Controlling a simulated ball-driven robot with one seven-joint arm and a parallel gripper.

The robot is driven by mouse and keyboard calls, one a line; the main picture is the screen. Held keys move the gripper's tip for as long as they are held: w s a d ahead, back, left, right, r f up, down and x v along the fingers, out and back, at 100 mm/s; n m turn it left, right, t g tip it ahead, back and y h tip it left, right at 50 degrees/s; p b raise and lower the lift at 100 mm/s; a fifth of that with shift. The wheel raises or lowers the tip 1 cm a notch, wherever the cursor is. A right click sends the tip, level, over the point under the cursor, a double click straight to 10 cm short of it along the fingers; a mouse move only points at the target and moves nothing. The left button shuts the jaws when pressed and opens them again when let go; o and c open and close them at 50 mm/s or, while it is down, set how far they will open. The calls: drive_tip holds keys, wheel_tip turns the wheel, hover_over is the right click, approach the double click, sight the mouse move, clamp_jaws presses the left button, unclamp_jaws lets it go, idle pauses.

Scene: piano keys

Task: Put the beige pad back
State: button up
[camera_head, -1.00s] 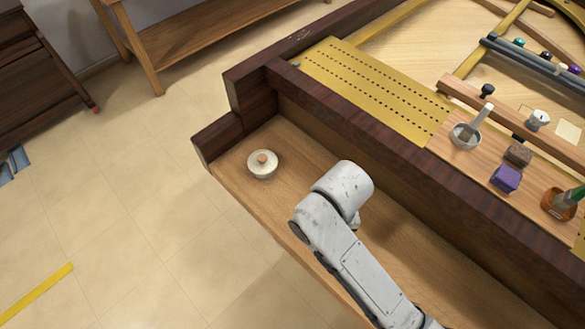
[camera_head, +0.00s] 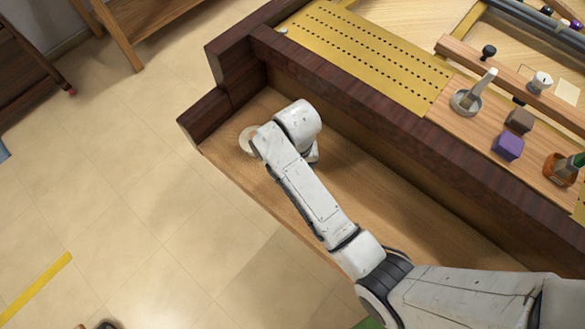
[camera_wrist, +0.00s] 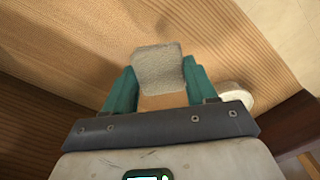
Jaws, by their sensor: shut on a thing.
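My gripper (camera_wrist: 160,88) is shut on a beige pad (camera_wrist: 158,68) in the wrist view. The pad looks like a small block with a fuzzy greyish-beige face and a smooth tan part nearer the palm. The teal fingers lie on either side of it. Wood grain of the keybed shelf (camera_head: 385,205) lies beyond the pad; I cannot tell whether they touch. In the head view my arm's end hides the gripper and the pad.
A round cream dish (camera_head: 246,141) sits at the shelf's left end, partly behind my arm; its edge shows in the wrist view (camera_wrist: 238,93). A dark wooden rail (camera_head: 400,130) borders the shelf. Beyond it are a purple block (camera_head: 508,146) and a brown block (camera_head: 519,120).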

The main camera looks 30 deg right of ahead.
drive_tip(key=shift+w+f, duration=1)
drive_tip(key=shift+f, duration=1.7)
drive_tip(key=shift+s+f, duration=0.1)
drive_tip(key=o, duration=1)
wheel_tip(320, 180, up, 12)
drive_tip(key=shift+r, duration=0.15)
